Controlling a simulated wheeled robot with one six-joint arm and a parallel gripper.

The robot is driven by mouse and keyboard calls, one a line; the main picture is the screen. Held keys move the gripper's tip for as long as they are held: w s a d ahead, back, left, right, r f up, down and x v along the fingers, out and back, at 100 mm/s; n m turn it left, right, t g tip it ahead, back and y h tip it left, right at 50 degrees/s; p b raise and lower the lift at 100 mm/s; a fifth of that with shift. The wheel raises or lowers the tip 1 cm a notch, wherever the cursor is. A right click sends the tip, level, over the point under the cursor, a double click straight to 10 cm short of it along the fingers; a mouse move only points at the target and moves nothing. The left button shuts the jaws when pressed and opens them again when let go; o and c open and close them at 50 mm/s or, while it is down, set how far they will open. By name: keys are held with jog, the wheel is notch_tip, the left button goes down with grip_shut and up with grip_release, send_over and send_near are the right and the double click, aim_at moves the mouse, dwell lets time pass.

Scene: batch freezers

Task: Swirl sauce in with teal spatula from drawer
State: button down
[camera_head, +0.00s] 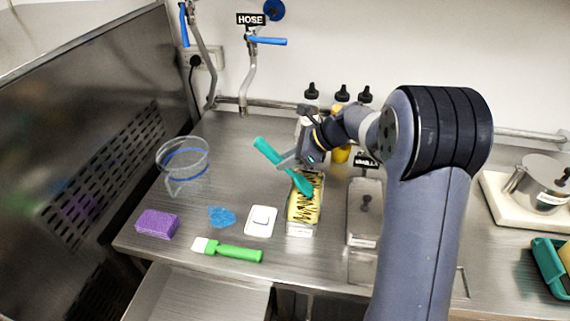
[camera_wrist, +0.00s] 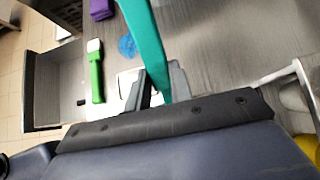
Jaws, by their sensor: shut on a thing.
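My gripper (camera_head: 290,161) is shut on the teal spatula (camera_head: 266,149) partway along its length, and holds it tilted over a narrow pan (camera_head: 303,228). The pan holds yellow ice cream (camera_head: 303,210) with dark zigzag sauce lines on top. The spatula's lower end reaches down to the far part of the ice cream; I cannot tell how deep it goes. In the wrist view the teal spatula (camera_wrist: 146,45) runs up from between my gripper's fingers (camera_wrist: 158,88). The open drawer (camera_head: 205,295) is below the counter's front edge; the part of it in view looks empty.
A purple sponge (camera_head: 157,224), a blue cloth (camera_head: 221,217), a green-handled brush (camera_head: 233,251) and a white scale-like item (camera_head: 261,221) lie left of the pan. A clear container (camera_head: 183,165) stands behind them. A lidded pan (camera_head: 365,212) is to the right, and sauce bottles (camera_head: 342,95) stand behind.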

jog(key=s+b, duration=0.4)
jog(key=shift+s+a+r, duration=0.1)
jog(key=shift+a, duration=0.25)
jog(key=shift+w+d+p, duration=0.6)
jog(key=shift+w+p, duration=1.7)
jog(key=shift+w, duration=1.05)
jog(key=shift+s+b, duration=0.55)
jog(key=shift+s, duration=1.85)
notch_tip(320, 180, up, 8)
jog(key=p, duration=0.7)
jog(key=shift+a+r+p, duration=0.15)
jog(key=shift+a+p, duration=0.15)
jog(key=shift+a, duration=0.1)
